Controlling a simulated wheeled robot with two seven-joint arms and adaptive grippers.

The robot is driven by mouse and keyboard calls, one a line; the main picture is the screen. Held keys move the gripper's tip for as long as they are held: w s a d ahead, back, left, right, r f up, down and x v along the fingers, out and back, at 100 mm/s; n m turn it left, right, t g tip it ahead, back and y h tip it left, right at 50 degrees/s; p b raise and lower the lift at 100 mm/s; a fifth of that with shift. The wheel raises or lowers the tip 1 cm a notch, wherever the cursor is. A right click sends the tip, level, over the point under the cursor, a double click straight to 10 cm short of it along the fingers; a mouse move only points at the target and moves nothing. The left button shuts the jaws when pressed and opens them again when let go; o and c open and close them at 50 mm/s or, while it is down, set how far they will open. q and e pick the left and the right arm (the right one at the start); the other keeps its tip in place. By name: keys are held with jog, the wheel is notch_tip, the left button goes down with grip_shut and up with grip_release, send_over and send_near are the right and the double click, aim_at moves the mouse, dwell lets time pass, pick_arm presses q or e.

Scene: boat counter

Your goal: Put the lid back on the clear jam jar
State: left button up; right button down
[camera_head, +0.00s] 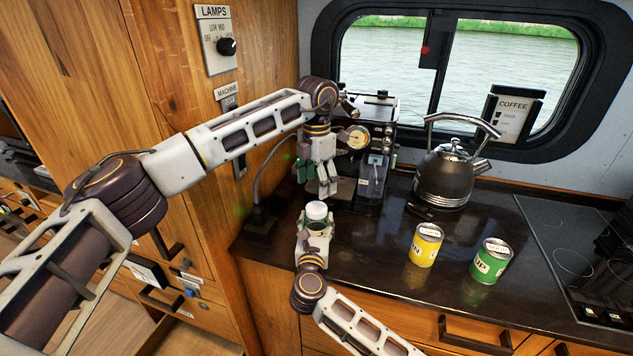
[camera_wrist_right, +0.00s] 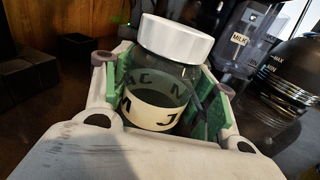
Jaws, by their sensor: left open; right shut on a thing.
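The clear jam jar (camera_wrist_right: 160,88) stands between the green pads of my right gripper (camera_wrist_right: 155,95), which is shut on it. Its cream label shows dark letters. The white lid (camera_wrist_right: 175,38) sits on the jar's mouth; I cannot tell how tightly it is seated. In the head view, the lid (camera_head: 316,210) tops the jar (camera_head: 317,225) near the counter's left front edge, with my right gripper (camera_head: 315,236) around the jar. My left gripper (camera_head: 317,184) is open and empty, just above and behind the lid, apart from it.
A black coffee machine (camera_head: 375,150) stands behind the jar. A dark kettle (camera_head: 446,178), a yellow can (camera_head: 424,245) and a green can (camera_head: 491,261) stand to the right. A wooden wall (camera_head: 265,60) bounds the left. The counter between jar and yellow can is clear.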

aim_at(317, 207)
pick_arm(q)
jog(key=shift+n, duration=1.1)
jog(key=shift+f, duration=0.15)
jog(key=shift+f, duration=3.9)
jog(key=shift+c, duration=0.3)
jog(key=c, duration=1)
